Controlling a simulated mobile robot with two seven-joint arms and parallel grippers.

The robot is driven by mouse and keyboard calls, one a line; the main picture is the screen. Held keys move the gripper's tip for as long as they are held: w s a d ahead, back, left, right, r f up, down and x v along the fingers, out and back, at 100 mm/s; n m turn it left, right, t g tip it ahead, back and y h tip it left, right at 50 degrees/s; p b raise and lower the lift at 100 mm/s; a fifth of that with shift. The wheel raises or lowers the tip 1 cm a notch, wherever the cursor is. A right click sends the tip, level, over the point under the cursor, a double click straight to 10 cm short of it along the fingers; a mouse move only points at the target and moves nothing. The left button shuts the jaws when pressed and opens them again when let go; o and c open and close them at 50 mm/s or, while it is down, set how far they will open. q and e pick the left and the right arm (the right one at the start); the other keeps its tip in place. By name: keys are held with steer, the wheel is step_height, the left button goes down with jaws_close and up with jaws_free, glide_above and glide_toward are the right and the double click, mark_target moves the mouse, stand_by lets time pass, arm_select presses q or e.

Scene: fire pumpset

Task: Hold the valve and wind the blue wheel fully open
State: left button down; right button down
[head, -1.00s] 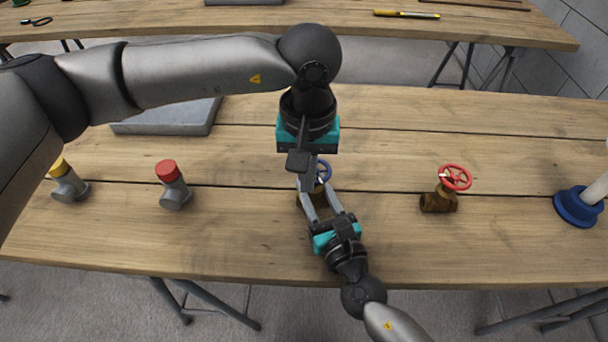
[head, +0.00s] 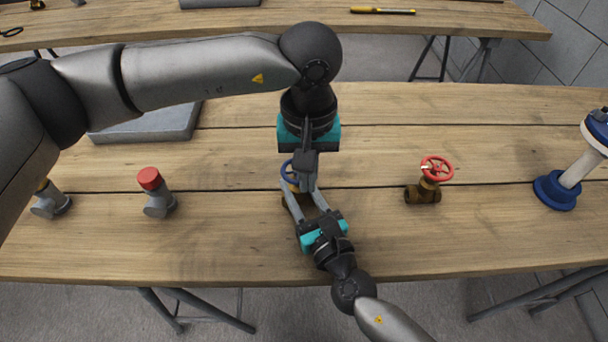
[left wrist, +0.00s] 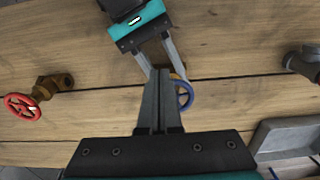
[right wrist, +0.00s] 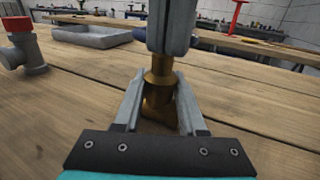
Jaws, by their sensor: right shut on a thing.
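The brass valve (right wrist: 160,92) stands on the near table, with my right gripper (right wrist: 158,105) shut around its body. Its blue wheel (head: 287,171) shows just left of my left gripper (head: 306,186) in the head view, partly hidden by it. In the left wrist view the blue wheel (left wrist: 184,95) lies just right of my left fingers (left wrist: 159,75), which are together and point down. I see nothing between them, and whether they touch the rim is unclear. The left fingers also show above the valve in the right wrist view (right wrist: 171,30).
A brass valve with a red wheel (head: 436,168) stands to the right, and a blue-based white post (head: 557,192) beyond it. A red-capped grey fitting (head: 157,205) and a grey tray (head: 150,133) are to the left. The table between is clear.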

arm_select(q)
steer(key=shift+w, duration=0.15)
stand_by(0.4)
step_height(320, 180, up, 6)
steer(key=shift+s+d, duration=0.15)
steer(key=shift+s, duration=0.25)
stand_by(0.4)
steer(key=a+f, duration=0.3)
steer(key=f, duration=0.3)
steer(key=shift+a, duration=0.4)
steer(key=shift+w+d, duration=0.15)
steer(key=shift+w, duration=0.25)
stand_by(0.9)
